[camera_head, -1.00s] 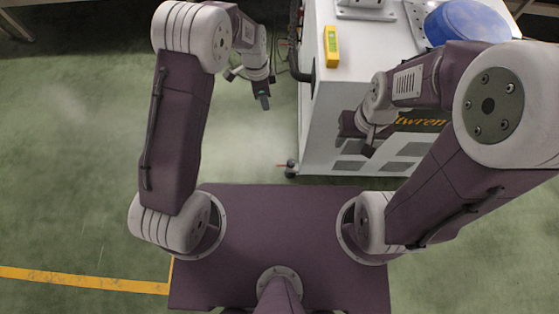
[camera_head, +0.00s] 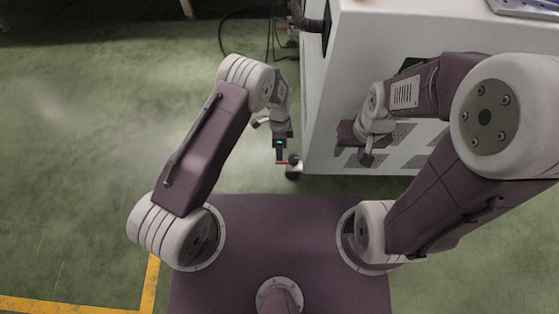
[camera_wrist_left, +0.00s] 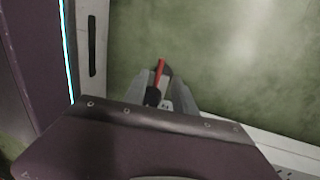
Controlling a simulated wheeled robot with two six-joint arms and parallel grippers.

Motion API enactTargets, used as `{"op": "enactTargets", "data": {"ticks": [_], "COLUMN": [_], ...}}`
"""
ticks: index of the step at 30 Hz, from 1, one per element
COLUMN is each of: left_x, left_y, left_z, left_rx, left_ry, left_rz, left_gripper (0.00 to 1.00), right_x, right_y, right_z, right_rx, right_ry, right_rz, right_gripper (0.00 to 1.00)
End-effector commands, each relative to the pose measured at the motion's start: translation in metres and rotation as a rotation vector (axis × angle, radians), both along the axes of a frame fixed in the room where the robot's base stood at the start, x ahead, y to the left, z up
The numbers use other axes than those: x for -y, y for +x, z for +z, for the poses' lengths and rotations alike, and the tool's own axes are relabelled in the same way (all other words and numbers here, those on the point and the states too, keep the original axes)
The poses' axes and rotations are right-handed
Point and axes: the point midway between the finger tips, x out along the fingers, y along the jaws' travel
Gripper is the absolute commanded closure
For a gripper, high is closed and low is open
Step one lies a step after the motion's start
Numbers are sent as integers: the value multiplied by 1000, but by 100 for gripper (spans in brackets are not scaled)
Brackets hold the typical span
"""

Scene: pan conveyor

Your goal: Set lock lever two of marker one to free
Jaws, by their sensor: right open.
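The white cabinet (camera_head: 345,60) on casters is at the upper right in the head view. A caster (camera_head: 293,168) with a red lever (camera_head: 281,162) shows at its near left corner. The red lever (camera_wrist_left: 160,72) also shows in the left wrist view, beside a dark wheel part. My left gripper (camera_head: 279,152) points down just above the lever. In the wrist view its grey fingers (camera_wrist_left: 162,92) are apart, one on either side of the lever; contact cannot be told. My right gripper (camera_head: 356,147) is open and empty in front of the cabinet's vented side. The lever's exact setting cannot be read.
A dark hose (camera_head: 309,22) enters the cabinet's left side, and cables (camera_head: 245,14) hang beside it. Green floor (camera_head: 80,150) is clear on the left, with yellow lines (camera_head: 150,283) at lower left. My purple base is at the bottom.

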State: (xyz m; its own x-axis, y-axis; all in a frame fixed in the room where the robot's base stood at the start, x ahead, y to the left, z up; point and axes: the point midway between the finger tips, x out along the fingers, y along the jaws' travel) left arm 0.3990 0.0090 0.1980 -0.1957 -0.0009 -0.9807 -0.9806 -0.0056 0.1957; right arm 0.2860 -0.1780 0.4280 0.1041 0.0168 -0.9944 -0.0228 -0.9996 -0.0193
Motion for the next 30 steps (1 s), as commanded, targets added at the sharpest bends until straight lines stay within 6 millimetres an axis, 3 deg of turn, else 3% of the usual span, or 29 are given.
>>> {"op": "enactTargets", "data": {"ticks": [1,3,8,15,16,19,20,30], "left_x": [0,0,0,0,0,0,0,0], "left_y": [-3,-6,-11,-11,-11,-11,-11,-11], "left_z": [-20,-36,-60,-59,-58,-58,-58,-58], "left_rx": [-2,-2,0,1,1,1,1,1], "left_ry": [1,0,0,0,0,0,0,0], "left_rz": [0,0,-1,0,0,0,0,0], "left_gripper": [68,68,68,68,70,98,100,100], "right_x": [0,0,0,0,0,0,0,0], "right_y": [0,0,0,0,0,0,0,0], "right_z": [-17,-29,-47,-44,-44,-44,-44,-44], "right_rx": [0,0,-1,-1,-1,-1,-1,-1], "right_ry": [0,0,0,0,0,0,0,0], "right_rz": [0,0,0,0,0,0,0,0], "right_gripper": [53,53,53,53,53,53,53,53]}}
